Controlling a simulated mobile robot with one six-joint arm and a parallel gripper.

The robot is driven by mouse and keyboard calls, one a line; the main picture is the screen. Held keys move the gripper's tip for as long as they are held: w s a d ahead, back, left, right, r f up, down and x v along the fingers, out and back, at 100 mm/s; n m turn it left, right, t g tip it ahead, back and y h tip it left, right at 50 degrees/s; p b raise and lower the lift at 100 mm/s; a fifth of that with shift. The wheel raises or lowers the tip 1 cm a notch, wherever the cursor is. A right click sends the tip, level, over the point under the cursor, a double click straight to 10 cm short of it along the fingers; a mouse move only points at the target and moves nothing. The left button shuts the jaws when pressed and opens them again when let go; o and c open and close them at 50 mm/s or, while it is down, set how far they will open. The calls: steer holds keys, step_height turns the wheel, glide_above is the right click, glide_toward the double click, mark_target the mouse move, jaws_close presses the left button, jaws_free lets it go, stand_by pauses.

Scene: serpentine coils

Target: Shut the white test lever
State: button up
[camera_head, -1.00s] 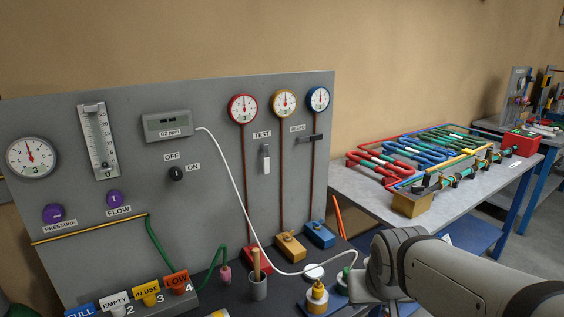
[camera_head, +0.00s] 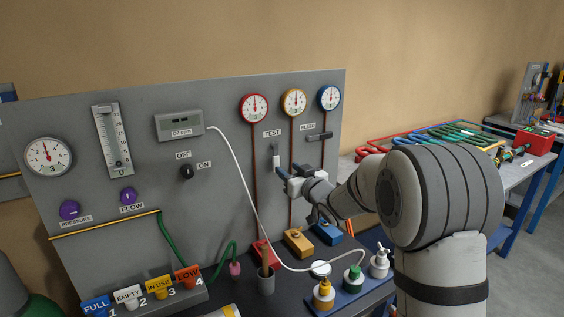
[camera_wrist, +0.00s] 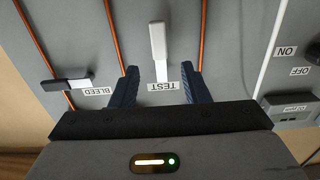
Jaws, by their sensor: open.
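The white test lever (camera_head: 276,161) hangs straight down below the TEST label (camera_head: 272,133) on the grey panel, in line with the copper pipes. In the wrist view, which shows the panel upside down, the lever's white handle (camera_wrist: 158,41) points away from the label. My gripper (camera_head: 281,172) is at the lever's lower right in the head view. In the wrist view its dark blue fingers are open, one on each side of the lever's line, with nothing between the pads. Whether a finger touches the lever cannot be told.
The black bleed lever (camera_head: 320,137) lies crosswise to the right. Red, yellow and blue gauges sit above. A white hose (camera_head: 240,180) loops down the panel on the left. Colored blocks and bottles (camera_head: 352,277) stand on the bench below.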

mark_target(277, 160)
steer(key=p+x, duration=0.1)
steer(key=x, duration=0.5)
steer(key=shift+w+a, duration=0.1)
steer(key=shift+w, duration=0.05)
steer(key=shift+c, duration=0.2)
jaws_close()
